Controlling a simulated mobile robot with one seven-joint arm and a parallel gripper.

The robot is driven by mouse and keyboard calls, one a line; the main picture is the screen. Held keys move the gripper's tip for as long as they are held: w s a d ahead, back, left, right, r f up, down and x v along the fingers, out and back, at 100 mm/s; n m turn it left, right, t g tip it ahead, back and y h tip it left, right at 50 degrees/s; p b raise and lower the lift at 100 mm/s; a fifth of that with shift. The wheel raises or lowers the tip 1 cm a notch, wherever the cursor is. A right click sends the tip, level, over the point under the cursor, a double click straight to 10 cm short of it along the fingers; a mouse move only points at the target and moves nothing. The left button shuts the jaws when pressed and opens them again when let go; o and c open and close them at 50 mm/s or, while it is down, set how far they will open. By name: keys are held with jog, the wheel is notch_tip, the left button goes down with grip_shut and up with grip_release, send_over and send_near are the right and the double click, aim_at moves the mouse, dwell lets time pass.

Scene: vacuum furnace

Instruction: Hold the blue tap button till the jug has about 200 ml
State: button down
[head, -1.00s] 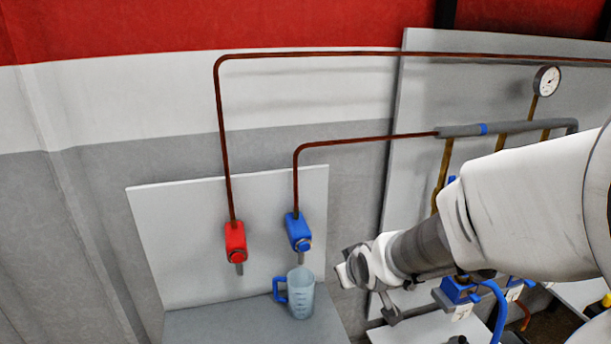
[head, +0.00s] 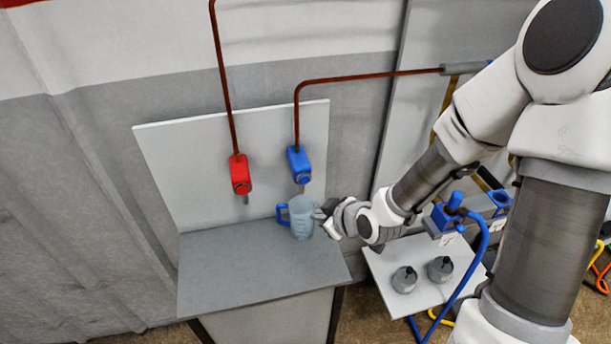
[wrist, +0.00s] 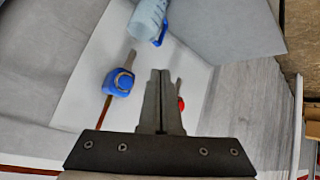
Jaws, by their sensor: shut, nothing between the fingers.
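The blue tap (head: 299,162) is mounted on the pale back panel, with its round button (head: 305,179) on the front. The clear bluish jug (head: 301,218) with a blue handle stands upright on the grey counter below the tap's spout. I cannot make out any water level in it. My gripper (head: 321,214) is shut and empty, at the jug's right side in the head view and lower than the button; whether it touches the jug is unclear. In the wrist view, my closed fingers (wrist: 160,74) show between the blue tap (wrist: 118,82) and the red tap, with the jug (wrist: 151,17) above.
A red tap (head: 240,176) is on the same panel, left of the blue one. Copper pipes (head: 360,77) run above. The grey counter (head: 240,285) is bare in front and left of the jug. A low table (head: 425,300) with two grey weights stands at the right.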

send_near(302, 184)
jog(key=x, duration=0.3)
jog(key=s+f+x, duration=0.1)
jog(key=x, duration=0.1)
jog(key=shift+w, duration=0.1)
jog(key=shift+w+b, duration=0.1)
jog(key=shift+b, duration=0.2)
dwell(2.0)
jog(key=shift+w+a, duration=0.1)
jog(key=shift+w, duration=0.2)
jog(key=shift+w+a, duration=0.15)
jog(key=shift+w, duration=0.3)
dwell(4.0)
